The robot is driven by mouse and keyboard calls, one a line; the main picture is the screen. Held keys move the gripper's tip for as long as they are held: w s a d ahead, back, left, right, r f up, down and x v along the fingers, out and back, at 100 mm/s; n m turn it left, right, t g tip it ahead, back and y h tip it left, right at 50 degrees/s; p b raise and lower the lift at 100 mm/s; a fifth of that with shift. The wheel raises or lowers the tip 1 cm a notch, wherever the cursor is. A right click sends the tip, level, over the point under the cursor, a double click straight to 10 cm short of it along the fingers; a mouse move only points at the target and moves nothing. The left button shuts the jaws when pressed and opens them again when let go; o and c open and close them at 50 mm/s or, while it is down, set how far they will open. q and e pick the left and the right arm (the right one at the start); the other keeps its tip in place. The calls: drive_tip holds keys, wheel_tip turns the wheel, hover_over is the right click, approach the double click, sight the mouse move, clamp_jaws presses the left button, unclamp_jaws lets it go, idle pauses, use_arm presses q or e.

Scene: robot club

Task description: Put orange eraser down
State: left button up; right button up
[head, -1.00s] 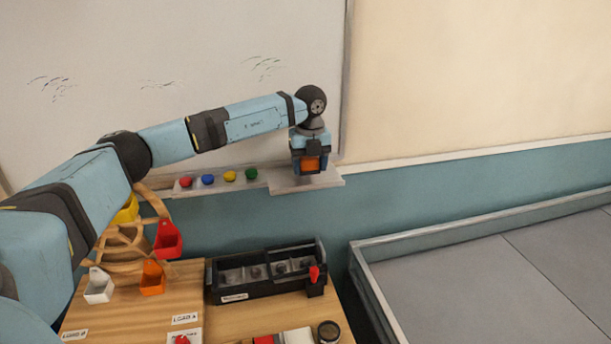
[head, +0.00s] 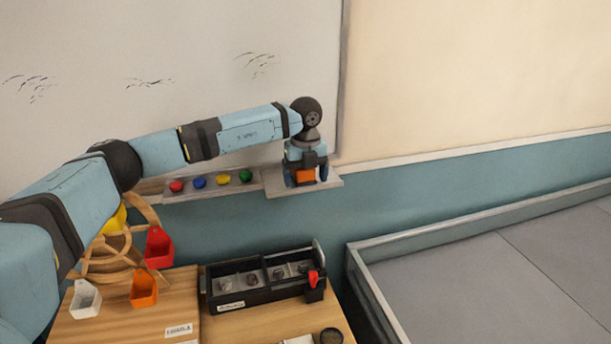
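The orange eraser (head: 305,177) is on the wider right end of the grey ledge (head: 276,187) under the whiteboard. My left gripper (head: 306,174) points down over it, with one finger on each side. The fingers look spread wider than the eraser, so the gripper appears open around it. The eraser's top and back are hidden by the gripper. My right gripper is not in view.
Red (head: 177,186), blue (head: 199,182), yellow (head: 223,180) and green (head: 245,175) round pieces sit on the ledge to the left. Below is a wooden table (head: 235,325) with a black compartment tray (head: 262,297) and a wooden wheel with coloured cups. A walled grey floor area lies right.

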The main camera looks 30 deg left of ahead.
use_arm(q)
drive_tip(key=shift+f, duration=0.1)
drive_tip(key=shift+b, duration=0.3)
wheel_tip(320, 180, up, 14)
drive_tip(key=b, duration=0.1)
drive_tip(key=shift+f, duration=0.15)
idle(0.3)
